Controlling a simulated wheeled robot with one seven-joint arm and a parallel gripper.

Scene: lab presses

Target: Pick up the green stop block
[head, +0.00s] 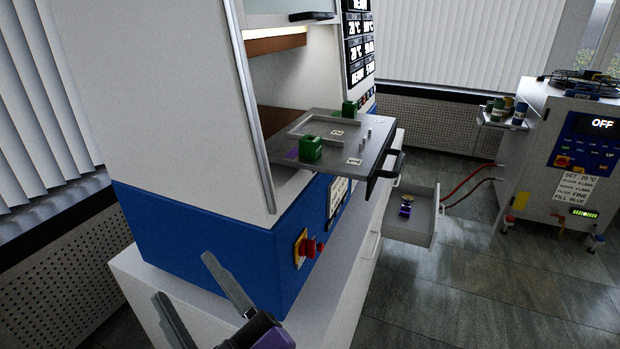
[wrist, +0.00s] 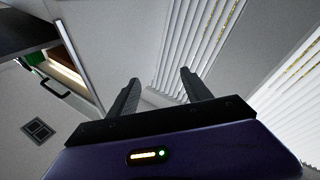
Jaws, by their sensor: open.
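I cannot tell from the picture which one is the stop block. My gripper (head: 186,278) is open and empty at the lower left of the head view, in front of the blue press base and well apart from both blocks. In the wrist view its two fingers (wrist: 158,88) stand apart with nothing between them.
The press cabinet (head: 160,100) rises behind my gripper, with a red switch (head: 308,247) on its blue base. A black handle (head: 385,165) sticks out from the tray. An open drawer (head: 408,225) below holds a small item. A grey machine (head: 570,150) stands at the right, with floor between.

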